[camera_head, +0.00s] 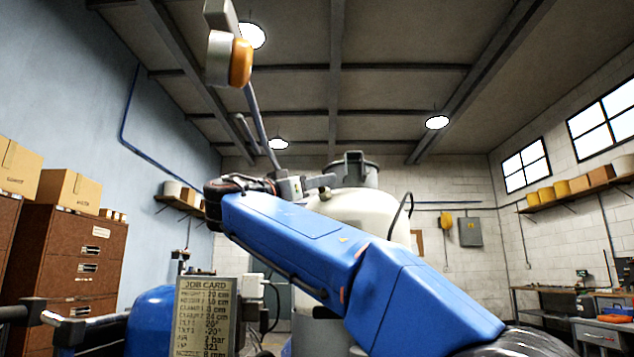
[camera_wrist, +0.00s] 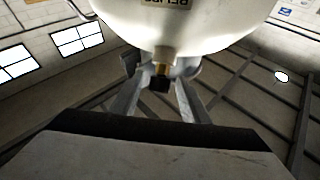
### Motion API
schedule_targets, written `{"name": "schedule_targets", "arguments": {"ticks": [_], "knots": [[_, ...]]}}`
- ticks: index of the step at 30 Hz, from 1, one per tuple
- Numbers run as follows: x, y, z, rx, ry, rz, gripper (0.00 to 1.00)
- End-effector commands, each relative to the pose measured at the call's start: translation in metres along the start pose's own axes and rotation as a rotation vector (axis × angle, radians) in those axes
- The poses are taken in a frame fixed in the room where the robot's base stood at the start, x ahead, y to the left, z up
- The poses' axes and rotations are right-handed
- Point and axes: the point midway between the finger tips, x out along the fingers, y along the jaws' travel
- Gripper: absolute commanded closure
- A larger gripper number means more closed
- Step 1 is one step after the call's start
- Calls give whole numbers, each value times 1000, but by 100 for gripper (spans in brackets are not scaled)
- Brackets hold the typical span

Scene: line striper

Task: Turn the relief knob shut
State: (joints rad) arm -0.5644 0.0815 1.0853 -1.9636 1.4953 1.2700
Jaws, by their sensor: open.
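The relief knob (camera_wrist: 159,83) is a small black piece on a short brass stem under the white tank in the wrist view. A dark-lettered label (camera_wrist: 168,3), cut off by the frame edge, is on the tank above it. My gripper (camera_wrist: 158,64) is open, with one finger on each side of the knob in the picture; I cannot tell whether either touches it. In the head view my gripper (camera_head: 322,184) is at the upper left of the white tank (camera_head: 345,205). The knob cannot be made out there.
My blue arm crosses in front of the tank. A job card (camera_head: 205,310) stands at the lower front, next to a blue rounded tank (camera_head: 152,312). A grey post with an orange-and-grey head (camera_head: 240,62) rises above. Brown cabinets (camera_head: 75,255) stand left, a workbench (camera_head: 600,325) right.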

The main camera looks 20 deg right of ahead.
Motion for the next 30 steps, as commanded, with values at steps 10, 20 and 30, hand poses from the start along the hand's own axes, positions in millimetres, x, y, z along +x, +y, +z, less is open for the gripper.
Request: {"name": "schedule_targets", "arguments": {"ticks": [10, 20, 30], "knots": [[1, 0, 0, 0, 0, 0, 73], [1, 0, 0, -3, 0, -6, 99], [1, 2, -1, -63, 5, -132, 99]]}}
